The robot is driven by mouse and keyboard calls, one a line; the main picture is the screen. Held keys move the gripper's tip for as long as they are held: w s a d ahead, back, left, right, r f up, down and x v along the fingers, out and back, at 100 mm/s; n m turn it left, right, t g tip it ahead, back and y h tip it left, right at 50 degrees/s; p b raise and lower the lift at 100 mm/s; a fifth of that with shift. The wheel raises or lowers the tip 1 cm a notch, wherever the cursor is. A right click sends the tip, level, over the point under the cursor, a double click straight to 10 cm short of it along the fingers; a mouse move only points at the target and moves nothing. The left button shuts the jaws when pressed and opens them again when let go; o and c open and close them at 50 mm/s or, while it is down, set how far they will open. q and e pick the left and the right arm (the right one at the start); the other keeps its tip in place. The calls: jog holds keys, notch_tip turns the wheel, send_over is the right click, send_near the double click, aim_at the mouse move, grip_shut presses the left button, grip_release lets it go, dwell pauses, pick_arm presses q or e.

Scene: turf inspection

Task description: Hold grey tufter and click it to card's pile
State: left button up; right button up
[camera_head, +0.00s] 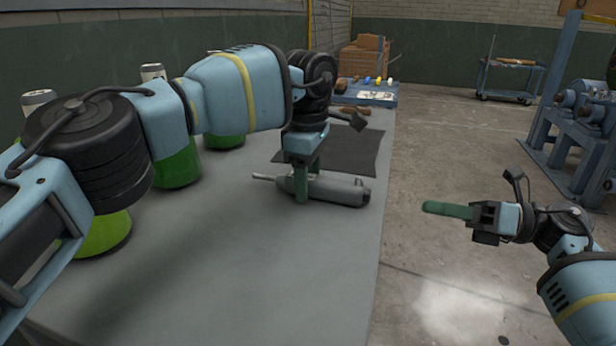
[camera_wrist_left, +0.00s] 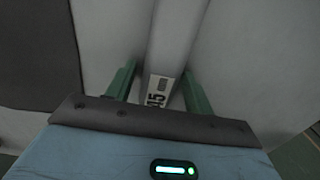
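The grey tufter (camera_head: 342,190) lies on the grey table, its thin tip pointing left. My left gripper (camera_head: 302,190) reaches down over its middle, with green fingers on either side. In the left wrist view the tufter (camera_wrist_left: 172,45), with a white label, runs between the two fingers (camera_wrist_left: 159,85). A gap shows on its left side; the right finger is close to it or touching. No card can be made out for certain. My right gripper (camera_head: 450,210) is over the floor, right of the table, seen side-on with nothing visible in it.
A dark flat mat (camera_head: 345,148) lies on the table beyond the tufter. A blue tray (camera_head: 370,98) with small coloured items stands at the far end. Several green objects (camera_head: 178,168) stand along the left side. The table's near part is clear.

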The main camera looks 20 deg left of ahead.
pick_arm(q)
grip_shut()
pick_arm(e)
jog(key=shift+c, duration=0.3)
jog(key=shift+f, duration=0.3)
jog(key=c, duration=0.5)
jog(key=shift+s+a+f+n+t+h, duration=0.1)
jog(key=shift+f+n+t+h, duration=0.2)
jog(key=shift+f+n, duration=0.1)
jog(key=shift+c, duration=1.1)
jog(key=f+n+t, duration=0.1)
jog(key=f+n+h, duration=0.1)
jog(key=f+n+t+h, duration=0.1)
jog(key=shift+s+a+t, duration=0.1)
jog(key=shift+s+t, duration=0.15)
jog(key=shift+t, duration=0.05)
grip_shut()
jog(key=s+d+r+n+t+h, duration=0.2)
jog(key=s+r+n+t, duration=0.2)
jog(key=s+n+t, duration=0.4)
jog(key=n+t, duration=0.1)
jog(key=n, duration=0.3)
jog(key=shift+d+r+t+h, duration=0.2)
jog(key=shift+d+t+h, duration=0.05)
jog(key=shift+t+h, duration=0.05)
jog(key=shift+s, duration=0.1)
